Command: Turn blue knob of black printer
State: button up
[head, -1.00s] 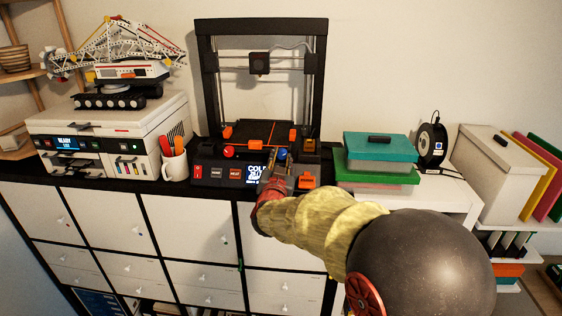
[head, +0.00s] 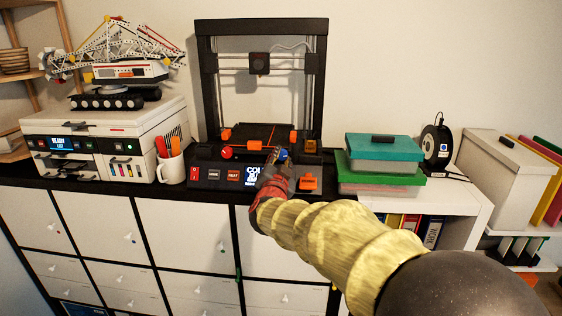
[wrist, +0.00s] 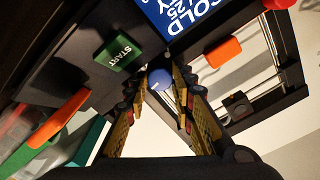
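The black printer (head: 210,100) stands on the dark top of the white cabinet. Its blue knob (wrist: 160,79) shows in the wrist view between my gripper's two fingertips. In the head view the blue knob (head: 283,154) is just visible at the tip of my gripper (head: 277,160), mostly covered by it. My gripper also shows in the wrist view (wrist: 160,76), its fingers apart, one on each side of the knob. I cannot tell whether the fingertips touch it.
A red knob (head: 227,152) and a lit screen (head: 254,174) are on the same front panel. A green START button (wrist: 119,53) is close to the fingers. A teal-lidded box (head: 381,147) stands right of the printer, and a white cup (head: 171,167) left.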

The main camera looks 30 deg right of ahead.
jog(key=o, duration=0.5)
jog(key=shift+c, duration=0.2)
jog(key=v, duration=0.8)
dwell(0.4)
